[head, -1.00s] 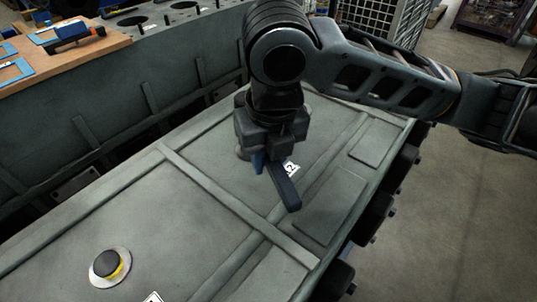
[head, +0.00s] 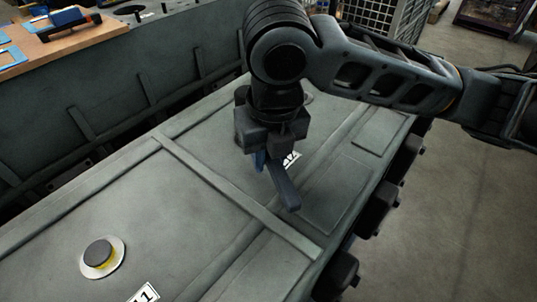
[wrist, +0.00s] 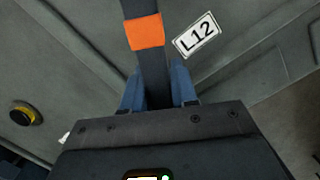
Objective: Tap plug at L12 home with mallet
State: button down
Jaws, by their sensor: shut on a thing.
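My gripper (head: 262,160) has blue fingers and is shut on a dark bar with an orange band, which I take to be the mallet (wrist: 146,34). In the head view the mallet's dark bar (head: 284,187) sticks out towards the front, over the grey cover. The L12 label (wrist: 197,36) lies right of the bar in the wrist view and beside my gripper in the head view (head: 290,161). I cannot make out the plug at L12; my gripper and arm hide part of that area. I cannot tell whether the mallet touches anything.
A black and yellow plug in a pale ring (head: 102,257) stands at the lower left, near a label ending in 1 (head: 144,293). A raised rib (head: 230,195) crosses the cover between it and my gripper. A wooden bench (head: 75,37) is at the back left.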

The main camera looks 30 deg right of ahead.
aim_at(269, 177)
jog(key=shift+r+p, duration=0.4)
jog(key=shift+r, duration=0.55)
jog(key=shift+r+g+p, duration=0.4)
jog(key=shift+r+p, duration=0.1)
jog(key=shift+p, duration=0.35)
jog(key=shift+f, duration=0.1)
notch_tip(269, 177, down, 6)
jog(key=b, duration=0.5)
jog(key=shift+r, duration=0.2)
